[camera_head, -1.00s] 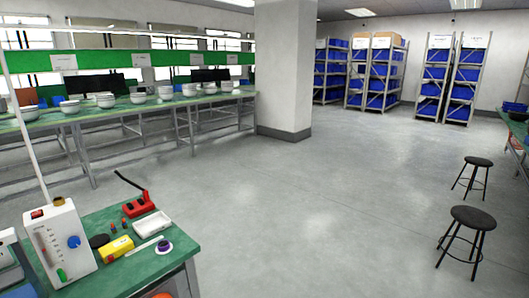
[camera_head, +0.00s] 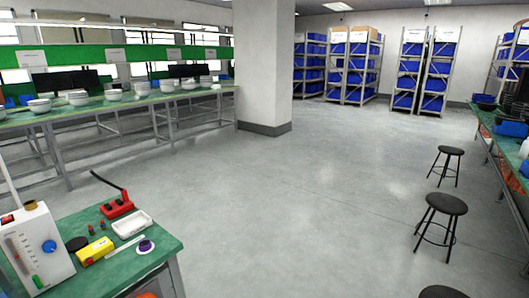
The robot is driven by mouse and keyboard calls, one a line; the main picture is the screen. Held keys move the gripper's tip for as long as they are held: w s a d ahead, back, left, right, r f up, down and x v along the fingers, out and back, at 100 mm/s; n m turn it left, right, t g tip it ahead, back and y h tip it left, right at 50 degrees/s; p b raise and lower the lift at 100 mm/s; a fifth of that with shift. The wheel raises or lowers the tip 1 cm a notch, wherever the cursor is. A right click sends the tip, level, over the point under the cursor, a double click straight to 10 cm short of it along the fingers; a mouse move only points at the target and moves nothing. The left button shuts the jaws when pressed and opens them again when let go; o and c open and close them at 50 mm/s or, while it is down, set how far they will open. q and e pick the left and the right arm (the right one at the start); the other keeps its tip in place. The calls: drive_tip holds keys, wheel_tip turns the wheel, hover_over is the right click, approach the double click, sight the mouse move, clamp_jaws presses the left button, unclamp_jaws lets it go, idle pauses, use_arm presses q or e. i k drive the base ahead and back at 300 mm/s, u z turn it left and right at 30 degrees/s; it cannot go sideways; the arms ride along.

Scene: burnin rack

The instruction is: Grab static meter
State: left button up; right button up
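Neither of my grippers is in view. A small green-topped bench (camera_head: 140,262) stands at the lower left. On it lies a yellow hand-sized device (camera_head: 95,251), which may be the static meter; I cannot tell for sure. A white box instrument (camera_head: 38,254) with a blue knob stands upright to its left. A red device (camera_head: 117,208) with a black lead lies behind it.
A white tray (camera_head: 132,224) and a purple roll (camera_head: 146,246) lie on the small bench. A long green workbench (camera_head: 120,103) with bowls runs along the left. Black stools (camera_head: 446,204) stand at the right. Blue-bin shelves (camera_head: 357,70) and a pillar (camera_head: 265,65) are behind. The middle floor is clear.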

sight(104, 246)
drive_tip(key=z, duration=1.9)
drive_tip(key=k, duration=1.6)
drive_tip(key=u, duration=2.05)
